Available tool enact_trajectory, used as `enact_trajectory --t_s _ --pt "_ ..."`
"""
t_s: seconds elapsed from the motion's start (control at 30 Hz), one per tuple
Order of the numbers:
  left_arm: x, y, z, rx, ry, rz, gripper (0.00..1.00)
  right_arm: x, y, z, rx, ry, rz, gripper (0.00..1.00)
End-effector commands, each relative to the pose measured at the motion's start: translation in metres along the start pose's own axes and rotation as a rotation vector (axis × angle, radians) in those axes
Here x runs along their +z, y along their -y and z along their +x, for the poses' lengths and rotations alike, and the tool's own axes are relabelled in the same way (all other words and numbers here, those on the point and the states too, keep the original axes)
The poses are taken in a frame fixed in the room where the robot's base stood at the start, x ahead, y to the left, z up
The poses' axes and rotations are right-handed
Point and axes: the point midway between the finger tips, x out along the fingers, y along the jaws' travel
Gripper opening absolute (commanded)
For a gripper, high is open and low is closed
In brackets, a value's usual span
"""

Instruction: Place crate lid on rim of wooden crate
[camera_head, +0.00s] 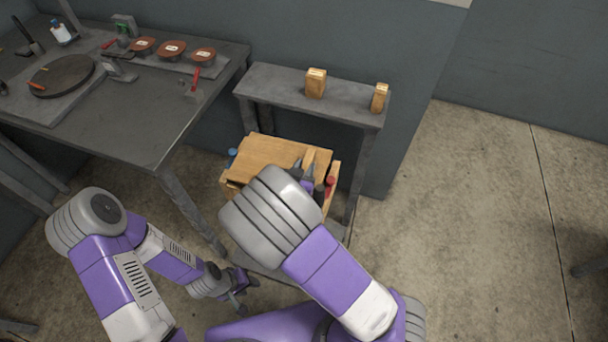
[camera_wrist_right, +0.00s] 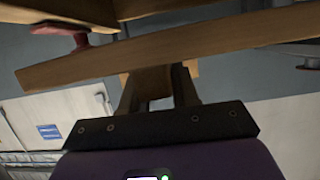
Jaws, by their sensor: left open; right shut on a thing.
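The crate lid (camera_head: 270,153) is a flat light-wood panel over the wooden crate (camera_head: 334,178), which stands on the low stand. The lid hides most of the crate's left part. The crate's right part shows open. I cannot tell whether the lid touches the rim. My right gripper (camera_head: 308,172) is at the lid's right side, partly hidden by my wrist. In the right wrist view it (camera_wrist_right: 158,88) is shut on a wooden piece of the lid, whose long board (camera_wrist_right: 170,48) crosses above the fingers. My left gripper (camera_head: 238,291) is open and empty, low at the left of the stand.
Red-handled and dark tools (camera_head: 329,185) stick up at the crate's right side. Two wooden blocks (camera_head: 316,83) stand on the stand's upper shelf (camera_head: 280,88). A grey workbench (camera_head: 140,120) with tools and round tins is at left. The floor at right is clear.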

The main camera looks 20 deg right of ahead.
Motion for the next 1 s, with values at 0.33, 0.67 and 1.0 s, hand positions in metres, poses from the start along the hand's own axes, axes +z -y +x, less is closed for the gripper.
enact_trajectory --t_s 0.33,0.67,1.0 --pt "0.000 0.003 0.009 0.000 0.000 0.000 0.43 0.017 0.000 0.007 0.000 -0.003 0.003 0.00" --pt "-0.001 0.005 0.014 0.000 0.000 0.000 0.43 0.026 0.000 0.010 0.000 -0.002 0.001 0.00" --pt "-0.001 0.006 0.015 0.000 0.000 0.000 0.43 0.029 0.000 0.011 0.000 0.000 0.000 0.50"
